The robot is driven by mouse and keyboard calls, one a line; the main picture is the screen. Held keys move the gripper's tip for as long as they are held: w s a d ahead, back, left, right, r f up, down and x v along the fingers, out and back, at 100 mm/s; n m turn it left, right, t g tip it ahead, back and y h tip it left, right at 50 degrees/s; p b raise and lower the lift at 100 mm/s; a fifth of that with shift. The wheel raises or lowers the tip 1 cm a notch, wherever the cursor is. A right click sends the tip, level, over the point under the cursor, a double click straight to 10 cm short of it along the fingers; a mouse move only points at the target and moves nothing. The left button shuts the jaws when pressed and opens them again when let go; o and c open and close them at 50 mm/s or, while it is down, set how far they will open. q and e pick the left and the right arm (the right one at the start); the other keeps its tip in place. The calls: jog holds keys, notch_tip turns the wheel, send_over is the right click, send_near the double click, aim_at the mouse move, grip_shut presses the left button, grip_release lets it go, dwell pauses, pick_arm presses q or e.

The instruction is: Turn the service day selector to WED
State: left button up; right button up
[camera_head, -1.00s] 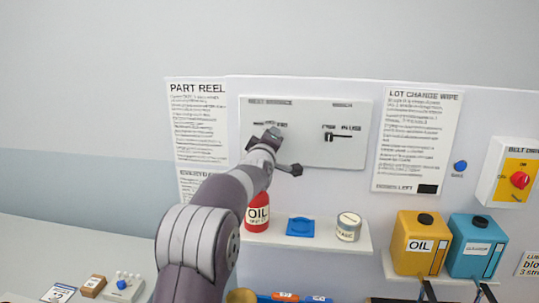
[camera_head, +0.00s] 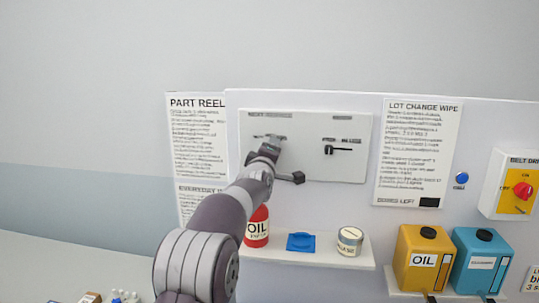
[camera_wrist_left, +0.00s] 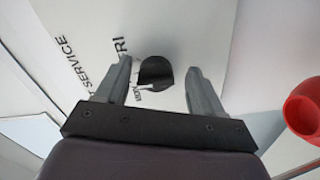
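The service day selector is a black knob (camera_wrist_left: 155,72) on a white panel (camera_head: 310,170) at the back wall. In the left wrist view, the lettering around it reads SERVICE and FRI, with another small label partly hidden under it. My left gripper (camera_wrist_left: 159,68) is open, with one finger on each side of the knob and a visible gap to each. In the head view, my left gripper (camera_head: 268,142) is at the panel's left part and hides the knob. Where the knob points is unclear. My right gripper is not in view.
Below, a shelf (camera_head: 320,258) holds a red oil bottle (camera_head: 257,228), a blue item (camera_head: 301,242) and a tin (camera_head: 349,241). Yellow (camera_head: 423,260) and blue (camera_head: 482,262) containers stand right. A red part (camera_wrist_left: 306,108) is close in the wrist view.

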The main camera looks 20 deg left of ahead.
pick_arm(q)
jog(key=shift+r, duration=0.1)
jog(key=b+v, duration=0.6)
jog(key=v, duration=0.6)
jog(key=shift+s+b, duration=0.3)
jog(key=shift+s, duration=0.1)
jog(key=shift+d, duration=0.2)
